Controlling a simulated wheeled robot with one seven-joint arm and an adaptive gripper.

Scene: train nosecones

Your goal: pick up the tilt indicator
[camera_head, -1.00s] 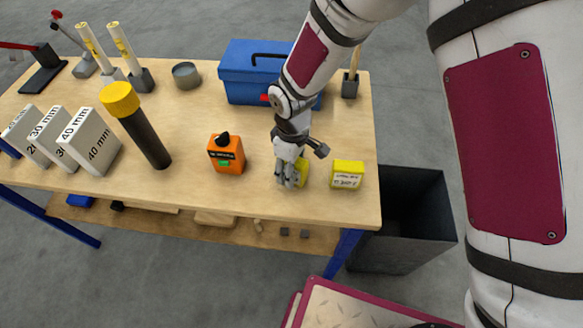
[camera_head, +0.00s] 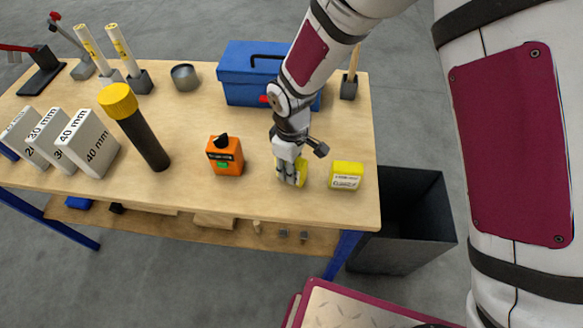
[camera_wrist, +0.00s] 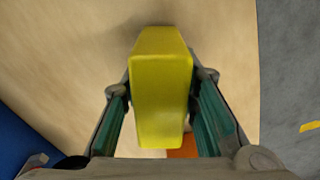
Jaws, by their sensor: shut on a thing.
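A small yellow block (camera_head: 301,172), which I take for the tilt indicator, is at the front right of the wooden table. My gripper (camera_head: 290,178) points down at it and is shut on it. In the wrist view the yellow block (camera_wrist: 162,85) lies between the two teal-padded fingers of my gripper (camera_wrist: 163,118). The fingers hide part of it in the head view, and its label cannot be read. I cannot tell whether it is clear of the tabletop.
A second yellow box (camera_head: 346,176) with a white label stands just right. An orange device (camera_head: 225,155) with a black knob stands left. A blue toolbox (camera_head: 247,78) is behind. A dark bin (camera_head: 402,220) stands beyond the table's (camera_head: 190,190) right edge.

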